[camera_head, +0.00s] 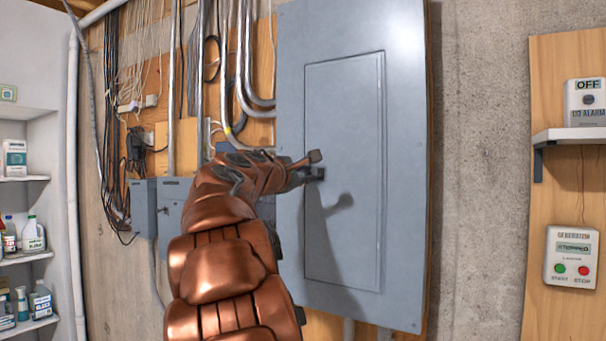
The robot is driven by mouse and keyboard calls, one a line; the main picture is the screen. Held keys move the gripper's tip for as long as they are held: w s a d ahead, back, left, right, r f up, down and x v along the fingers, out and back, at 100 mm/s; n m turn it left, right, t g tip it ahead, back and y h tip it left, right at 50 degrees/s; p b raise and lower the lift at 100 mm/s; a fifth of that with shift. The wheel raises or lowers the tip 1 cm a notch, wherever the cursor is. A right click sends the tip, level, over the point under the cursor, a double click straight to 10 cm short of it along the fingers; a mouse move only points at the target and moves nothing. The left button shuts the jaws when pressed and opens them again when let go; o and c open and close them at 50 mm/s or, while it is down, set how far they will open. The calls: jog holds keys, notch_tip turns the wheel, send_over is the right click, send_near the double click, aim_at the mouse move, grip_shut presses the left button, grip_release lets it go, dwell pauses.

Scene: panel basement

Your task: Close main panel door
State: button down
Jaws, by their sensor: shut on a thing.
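The main panel (400,200) is a tall grey metal box on the wall, in the middle of the view. Its main panel door (345,100) is a narrow upright rectangle that looks about flush with the surrounding cover; I see no clear gap along its edges. My gripper (315,165) is at the left edge of the door, about halfway up, and is shut on the door's small dark handle there. The fingers partly hide the handle. My copper-coloured arm reaches up from below and covers part of the panel's left side. A shadow of the gripper falls on the door.
Conduits and cables (200,60) run down the wood backing left of the panel. Smaller grey boxes (144,205) hang there. Shelves with bottles (33,235) stand far left. A generator switch box (572,257) and an alarm (585,100) are at right.

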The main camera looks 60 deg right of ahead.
jog(key=shift+d+r+g, duration=0.1)
jog(key=shift+d+g, duration=0.1)
jog(key=shift+g, duration=0.2)
jog(key=c, duration=1.1)
grip_release()
jog(key=shift+d, duration=0.15)
jog(key=shift+c, duration=0.2)
jog(key=shift+w, duration=0.1)
jog(key=a, duration=1.2)
jog(key=shift+s, duration=0.2)
